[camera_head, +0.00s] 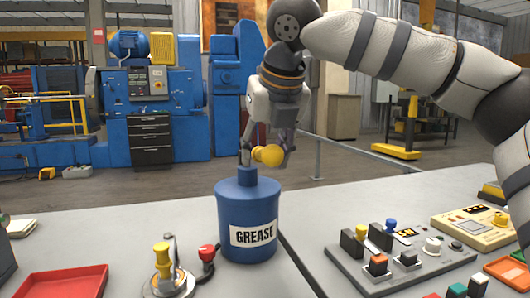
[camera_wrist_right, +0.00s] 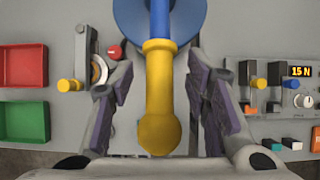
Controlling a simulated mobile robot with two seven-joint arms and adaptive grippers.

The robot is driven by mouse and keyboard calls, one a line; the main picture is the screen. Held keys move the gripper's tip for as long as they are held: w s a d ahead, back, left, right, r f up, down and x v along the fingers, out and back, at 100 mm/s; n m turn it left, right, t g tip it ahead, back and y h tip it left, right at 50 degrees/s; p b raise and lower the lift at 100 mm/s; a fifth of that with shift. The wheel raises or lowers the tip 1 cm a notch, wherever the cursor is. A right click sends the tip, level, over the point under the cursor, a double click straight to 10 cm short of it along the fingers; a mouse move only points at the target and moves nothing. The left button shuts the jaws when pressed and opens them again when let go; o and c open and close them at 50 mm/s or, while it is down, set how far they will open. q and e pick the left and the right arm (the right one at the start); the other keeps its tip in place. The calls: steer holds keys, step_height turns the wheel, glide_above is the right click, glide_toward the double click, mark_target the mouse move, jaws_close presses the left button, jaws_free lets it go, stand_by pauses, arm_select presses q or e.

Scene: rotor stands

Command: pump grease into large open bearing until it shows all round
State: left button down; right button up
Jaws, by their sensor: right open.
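A blue grease drum (camera_head: 230,205) with a white GREASE label stands on the grey table in the head view. A yellow pump handle (camera_head: 268,155) sticks out above its lid; the handle also shows in the wrist view (camera_wrist_right: 160,95), on a blue rod. My right gripper (camera_head: 266,158) is open above the drum, pointing down, with its fingers on either side of the handle. In the wrist view (camera_wrist_right: 160,112) gaps show between the handle and both fingers. I cannot clearly make out the large open bearing or any grease. My left gripper is not in view.
A round metal fixture with a yellow knob (camera_head: 162,262) and a red knob (camera_head: 206,253) stand left of the drum. A red tray (camera_head: 65,283) lies front left. A control panel with switches (camera_head: 345,262) and a yellow meter box (camera_head: 475,226) are at right.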

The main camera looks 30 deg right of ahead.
steer(key=shift+r, duration=3.45)
